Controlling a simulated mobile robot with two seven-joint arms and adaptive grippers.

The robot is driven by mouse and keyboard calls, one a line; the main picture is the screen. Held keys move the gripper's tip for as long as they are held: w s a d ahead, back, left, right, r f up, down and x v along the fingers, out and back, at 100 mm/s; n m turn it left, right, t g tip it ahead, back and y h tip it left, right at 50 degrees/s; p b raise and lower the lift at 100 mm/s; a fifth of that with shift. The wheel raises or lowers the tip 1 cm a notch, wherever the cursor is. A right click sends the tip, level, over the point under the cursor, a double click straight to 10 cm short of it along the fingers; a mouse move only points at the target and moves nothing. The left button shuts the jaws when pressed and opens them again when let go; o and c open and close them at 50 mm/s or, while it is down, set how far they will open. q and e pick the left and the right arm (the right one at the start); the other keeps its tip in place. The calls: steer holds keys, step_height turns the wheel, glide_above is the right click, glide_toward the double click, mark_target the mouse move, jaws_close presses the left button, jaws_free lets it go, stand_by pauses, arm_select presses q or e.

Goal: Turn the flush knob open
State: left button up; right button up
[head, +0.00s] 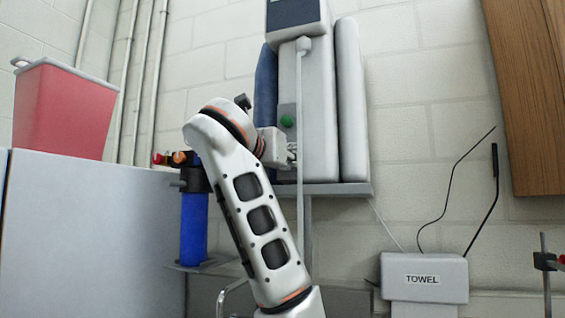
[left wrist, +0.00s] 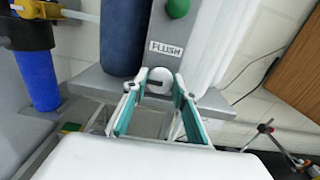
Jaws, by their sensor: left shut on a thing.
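The flush knob (left wrist: 159,76) is a round, pale knob with a small dark mark on its face, just below the FLUSH label (left wrist: 166,48) in the left wrist view. My left gripper (left wrist: 161,84) has one teal-lined finger on each side of the knob and is shut on it. In the head view my left gripper (head: 291,152) is at the front of the white wall unit (head: 320,100), below a green button (head: 287,121). The knob itself is hidden there behind the gripper. My right gripper is in neither view.
A blue cylinder (head: 193,228) stands left of my arm, beside a grey cabinet (head: 80,230) with a red bin (head: 62,112) on it. A grey shelf (head: 340,188) sits under the unit. A TOWEL box (head: 424,278) is at lower right.

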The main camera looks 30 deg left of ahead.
arm_select(q)
steer(key=o, duration=1.1)
steer(key=shift+s, duration=0.1)
steer(key=shift+v, duration=3.7)
